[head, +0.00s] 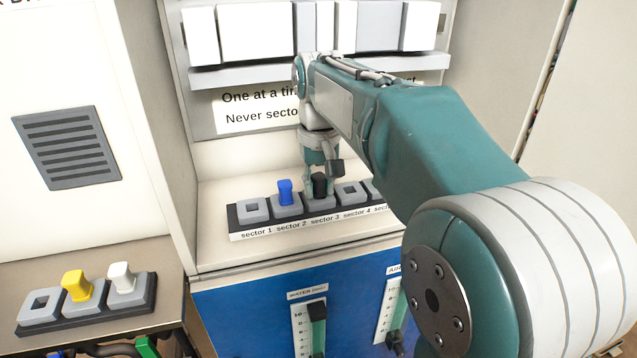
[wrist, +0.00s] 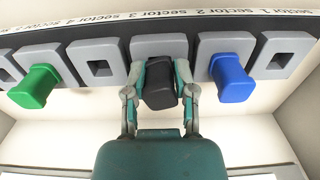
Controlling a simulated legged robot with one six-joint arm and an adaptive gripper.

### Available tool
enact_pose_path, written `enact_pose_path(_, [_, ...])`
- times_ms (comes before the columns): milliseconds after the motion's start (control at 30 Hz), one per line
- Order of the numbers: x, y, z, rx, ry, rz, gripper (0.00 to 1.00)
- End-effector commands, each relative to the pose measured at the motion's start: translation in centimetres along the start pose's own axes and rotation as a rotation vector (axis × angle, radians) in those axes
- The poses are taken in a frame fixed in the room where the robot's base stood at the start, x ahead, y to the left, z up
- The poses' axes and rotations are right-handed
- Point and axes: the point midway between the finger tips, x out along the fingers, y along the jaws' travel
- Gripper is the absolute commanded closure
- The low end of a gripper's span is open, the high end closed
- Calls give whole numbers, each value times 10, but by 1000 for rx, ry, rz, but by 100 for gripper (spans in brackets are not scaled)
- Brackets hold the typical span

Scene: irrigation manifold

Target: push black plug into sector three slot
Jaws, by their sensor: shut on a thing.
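The black plug (head: 319,187) is at the sector three slot (head: 321,204), on the grey block above the "sector 3" label. It also shows in the wrist view (wrist: 160,90), standing out from its block (wrist: 160,44). My gripper (wrist: 160,74) has one finger on each side of the plug and is shut on it. In the head view my gripper (head: 317,179) comes down from above and partly covers the plug. The plug looks lined up with the slot, but its lower end is hidden, so I cannot tell how deep it sits.
A blue plug (wrist: 231,78) stands in sector 2, right beside my gripper. A green plug (wrist: 35,87) stands beyond the empty sector 4 slot (wrist: 101,67). Sector 1 (head: 253,208) is empty. A side rack holds a yellow plug (head: 75,284) and a white plug (head: 121,276).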

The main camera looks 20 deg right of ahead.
Motion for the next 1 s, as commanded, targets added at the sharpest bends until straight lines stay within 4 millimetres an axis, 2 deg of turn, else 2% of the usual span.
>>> enact_pose_path(167, [3, 0, 0, 0, 1, 0, 100])
enact_pose_path(200, [3, 0, 0, 0, 1, 0, 60])
enact_pose_path(233, [3, 0, 0, 0, 1, 0, 50])
enact_pose_path(600, [2, 0, 0, 0, 1, 0, 50])
enact_pose_path(1000, [-24, 0, 0, 0, 1, 0, 50])
